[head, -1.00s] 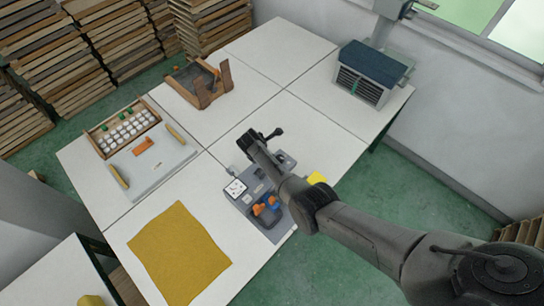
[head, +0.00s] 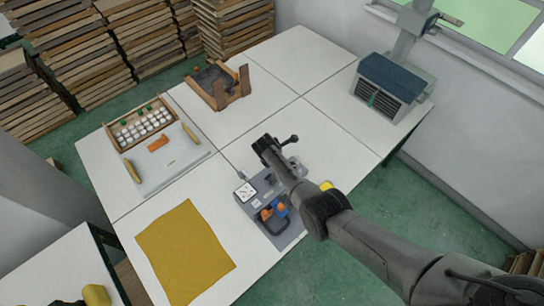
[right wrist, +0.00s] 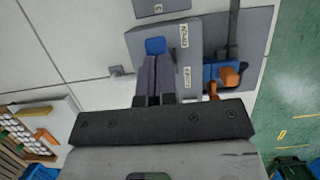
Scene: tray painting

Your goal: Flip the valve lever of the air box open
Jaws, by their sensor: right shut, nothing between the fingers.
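The air box (head: 253,210) is a grey panel unit with a white dial, lying at the table's front right edge. In the right wrist view its raised grey block (right wrist: 187,60) carries two small white labels, upside down. A blue piece (right wrist: 155,46), apparently the valve lever's end, shows just beyond the fingertips of my right gripper (right wrist: 155,65). The fingers are shut and empty; I cannot tell whether they touch the blue piece. In the head view my right arm covers part of the box and its gripper (head: 268,148)'s fingertips are hidden. My left gripper is not in view.
A blue and orange tool (head: 272,210) with a dark handle sits on the box's near side. A mustard cloth (head: 185,252) lies to the left. A tray with a rack of white jars (head: 142,125), a wooden stand (head: 220,86) and a vented unit (head: 390,85) stand farther off.

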